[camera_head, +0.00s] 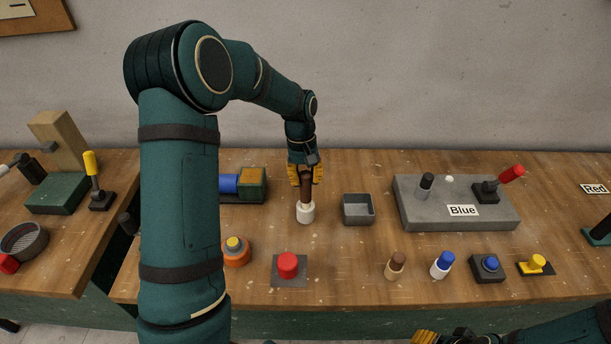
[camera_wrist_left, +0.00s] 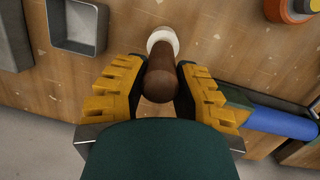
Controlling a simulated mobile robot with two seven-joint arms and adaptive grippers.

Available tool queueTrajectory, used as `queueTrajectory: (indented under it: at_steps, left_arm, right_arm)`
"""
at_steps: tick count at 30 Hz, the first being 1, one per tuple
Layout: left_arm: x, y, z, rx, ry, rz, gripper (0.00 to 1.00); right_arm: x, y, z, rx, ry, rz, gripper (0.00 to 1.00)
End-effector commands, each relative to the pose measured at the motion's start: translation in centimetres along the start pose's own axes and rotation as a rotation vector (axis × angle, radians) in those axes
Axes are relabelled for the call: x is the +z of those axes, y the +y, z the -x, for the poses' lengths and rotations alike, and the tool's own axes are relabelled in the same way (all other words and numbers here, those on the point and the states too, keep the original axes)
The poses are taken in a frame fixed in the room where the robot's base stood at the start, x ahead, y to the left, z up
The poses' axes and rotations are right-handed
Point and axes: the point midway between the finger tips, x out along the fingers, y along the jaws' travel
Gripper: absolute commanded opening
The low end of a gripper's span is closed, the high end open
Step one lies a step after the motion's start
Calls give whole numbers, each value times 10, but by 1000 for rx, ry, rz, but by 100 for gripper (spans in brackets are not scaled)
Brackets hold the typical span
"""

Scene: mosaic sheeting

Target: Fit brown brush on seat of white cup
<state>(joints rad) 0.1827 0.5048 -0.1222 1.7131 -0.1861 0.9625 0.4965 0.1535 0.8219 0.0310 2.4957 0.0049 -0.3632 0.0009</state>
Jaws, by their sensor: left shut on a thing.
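My left gripper (camera_head: 306,176) is shut on the brown brush (camera_head: 306,190), which stands roughly upright between the yellow fingers. The white cup (camera_head: 305,213) is on the wooden table directly below the brush. The brush's lower end meets the cup's top, and I cannot tell how deep it sits. In the left wrist view the brown brush (camera_wrist_left: 160,80) lies between the fingers of the left gripper (camera_wrist_left: 160,85), with the white cup (camera_wrist_left: 163,36) around or behind its far end. My right gripper (camera_head: 425,337) shows only partly at the bottom edge.
A grey open box (camera_head: 358,209) stands just right of the cup. A red button (camera_head: 288,266) and an orange round piece (camera_head: 236,252) are in front. A blue cylinder in a holder (camera_head: 229,184) is to the left. A grey block labelled Blue (camera_head: 455,215) is at right.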

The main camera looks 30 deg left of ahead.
Motion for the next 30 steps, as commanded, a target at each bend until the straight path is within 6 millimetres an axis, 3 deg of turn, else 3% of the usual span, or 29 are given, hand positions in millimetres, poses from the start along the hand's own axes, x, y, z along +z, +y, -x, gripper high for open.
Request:
queueTrajectory:
  at_steps: [30]
  left_arm:
    - [-4, -2, -26, 0, 1, 1, 0]
  right_arm:
    - [2, 6, -15, 0, 0, 0, 47]
